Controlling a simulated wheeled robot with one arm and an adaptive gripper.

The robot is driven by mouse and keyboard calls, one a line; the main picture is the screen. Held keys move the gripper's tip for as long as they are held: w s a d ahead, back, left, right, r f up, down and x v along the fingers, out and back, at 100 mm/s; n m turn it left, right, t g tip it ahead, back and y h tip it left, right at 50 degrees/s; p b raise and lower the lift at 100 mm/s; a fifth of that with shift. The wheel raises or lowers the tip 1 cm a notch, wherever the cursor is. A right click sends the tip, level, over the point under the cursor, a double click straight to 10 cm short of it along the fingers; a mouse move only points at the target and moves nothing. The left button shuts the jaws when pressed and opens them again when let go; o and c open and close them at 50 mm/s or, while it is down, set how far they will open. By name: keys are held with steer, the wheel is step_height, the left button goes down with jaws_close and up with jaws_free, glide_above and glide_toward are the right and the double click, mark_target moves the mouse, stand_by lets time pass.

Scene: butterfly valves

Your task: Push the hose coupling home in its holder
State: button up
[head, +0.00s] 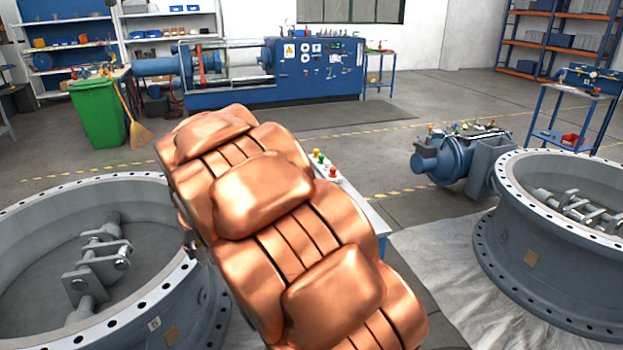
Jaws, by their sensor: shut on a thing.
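My copper-coloured arm fills the middle of the head view and covers most of the worktable behind it. My gripper is not visible, and what it holds cannot be seen. I cannot make out the hose coupling or its holder. A narrow part of a pale table (372,217) shows to the right of my arm. Small items with green, yellow and red tops (332,173) stand at its far end, too small to identify.
Large grey flanged valve rings stand at the left (60,210) and right (516,235). A blue valve body (452,160) lies behind the right ring. A green bin (100,112) and a blue test bench (315,72) stand at the back. Open floor lies between.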

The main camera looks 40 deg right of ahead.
step_height(320, 180, up, 3)
steer(key=shift+r+p, duration=0.15)
steer(key=shift+p, duration=1.05)
steer(key=shift+d+f+b, duration=0.1)
steer(key=shift+f+b, duration=0.1)
steer(key=shift+b, duration=0.1)
steer(key=shift+f, duration=0.1)
steer(key=s+d+n+y, duration=0.1)
steer(key=s+d+n, duration=0.2)
steer(key=d, duration=0.7)
steer(key=s+d+n+g+y, duration=0.1)
steer(key=s+d+n, duration=0.3)
steer(key=s+d, duration=0.3)
steer(key=s+d+n+y, duration=0.1)
steer(key=s+d+n, duration=0.2)
steer(key=d, duration=1.1)
steer(key=s, duration=0.3)
steer(key=shift+d+f+n+g+y, duration=0.3)
steer(key=shift+d+n+g+y, duration=0.1)
